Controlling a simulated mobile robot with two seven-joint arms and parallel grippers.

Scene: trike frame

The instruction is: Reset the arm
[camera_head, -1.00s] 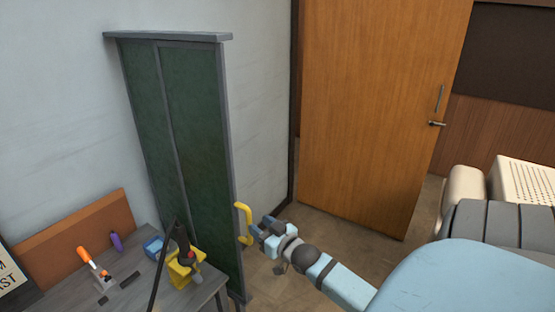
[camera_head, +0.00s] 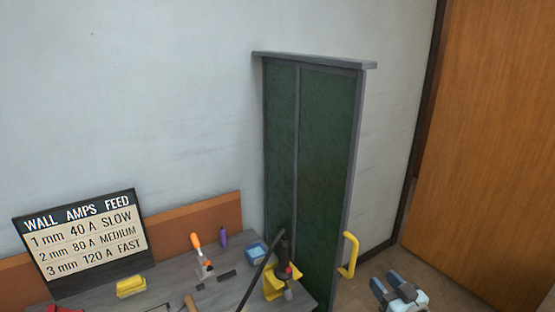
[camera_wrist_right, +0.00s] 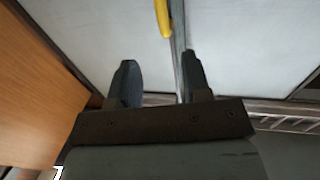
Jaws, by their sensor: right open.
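My right gripper (camera_head: 392,288) is low at the right of the head view, with its two dark fingers spread and nothing between them. It is to the right of the yellow handle (camera_head: 348,255) on the edge of the green panel screen (camera_head: 325,150), apart from it. In the right wrist view the open fingers of my right gripper (camera_wrist_right: 157,82) point toward a pale surface, and a yellow bar (camera_wrist_right: 162,17) shows beyond them at the top. My left gripper is not in view.
A grey workbench (camera_head: 225,292) holds an orange-handled tool (camera_head: 197,243), a blue box (camera_head: 256,251), a yellow holder (camera_head: 275,285) with a dark torch, and a yellow block (camera_head: 131,286). A settings sign (camera_head: 85,238) stands at left. A wooden door (camera_head: 490,160) is at right.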

